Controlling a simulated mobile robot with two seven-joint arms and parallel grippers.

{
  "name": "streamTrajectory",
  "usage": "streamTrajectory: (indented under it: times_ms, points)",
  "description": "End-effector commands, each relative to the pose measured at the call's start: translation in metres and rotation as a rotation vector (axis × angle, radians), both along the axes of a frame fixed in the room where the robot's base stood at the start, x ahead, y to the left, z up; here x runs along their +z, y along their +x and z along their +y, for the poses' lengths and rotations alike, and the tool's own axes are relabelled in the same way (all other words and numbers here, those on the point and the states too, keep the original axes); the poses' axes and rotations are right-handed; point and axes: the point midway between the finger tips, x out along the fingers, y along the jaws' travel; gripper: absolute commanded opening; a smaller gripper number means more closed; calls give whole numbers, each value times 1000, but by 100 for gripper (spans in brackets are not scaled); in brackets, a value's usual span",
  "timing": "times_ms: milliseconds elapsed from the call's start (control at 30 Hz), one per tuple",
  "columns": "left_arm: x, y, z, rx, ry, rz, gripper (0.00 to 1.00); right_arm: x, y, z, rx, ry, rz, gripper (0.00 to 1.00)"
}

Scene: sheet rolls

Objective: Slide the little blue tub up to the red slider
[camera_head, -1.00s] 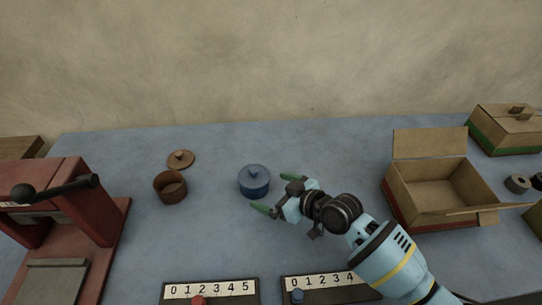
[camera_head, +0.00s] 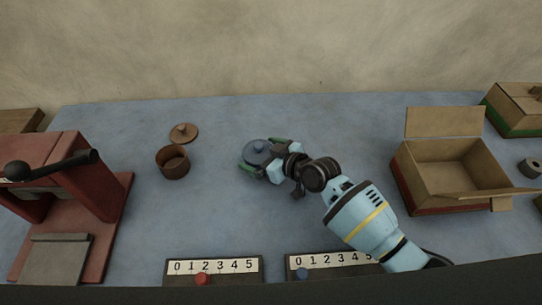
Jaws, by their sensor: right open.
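The little blue tub (camera_head: 257,149) stands upright on the blue-grey table with its knobbed lid on. My right gripper (camera_head: 262,158) is open around the tub, one green finger at its near left and the other at its far right. Whether the fingers touch it I cannot tell. The red slider (camera_head: 202,279) sits at the front edge of the left number scale (camera_head: 214,267), below about the 2. My left gripper is not in view.
A brown pot (camera_head: 172,163) and its lid (camera_head: 184,133) lie left of the tub. A second scale with a blue slider (camera_head: 302,274) is at the front. A red press (camera_head: 66,190) stands left, an open cardboard box (camera_head: 448,180) right. Table between tub and left scale is clear.

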Motion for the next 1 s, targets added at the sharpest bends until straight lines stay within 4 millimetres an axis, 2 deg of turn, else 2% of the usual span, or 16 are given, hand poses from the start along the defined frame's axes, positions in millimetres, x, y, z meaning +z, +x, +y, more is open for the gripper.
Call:
streamTrajectory:
  times_ms: [133, 467, 733, 767, 800, 867, 1000]
  points:
    - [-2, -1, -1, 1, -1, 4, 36, -4, 6, 7, 1, -1, 0, 100]
    - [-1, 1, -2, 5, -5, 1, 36, -4, 7, 8, 1, 0, 0, 99]
    - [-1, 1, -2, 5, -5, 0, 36, -4, 7, 8, 1, -1, 0, 63]
    - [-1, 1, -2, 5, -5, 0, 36, -4, 7, 8, 1, 0, 0, 88]
    - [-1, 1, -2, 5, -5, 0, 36, -4, 7, 8, 1, 0, 0, 93]
    - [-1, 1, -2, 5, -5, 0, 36, -4, 7, 8, 1, -1, 0, 100]
    - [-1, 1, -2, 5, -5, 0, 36, -4, 7, 8, 1, -1, 0, 100]
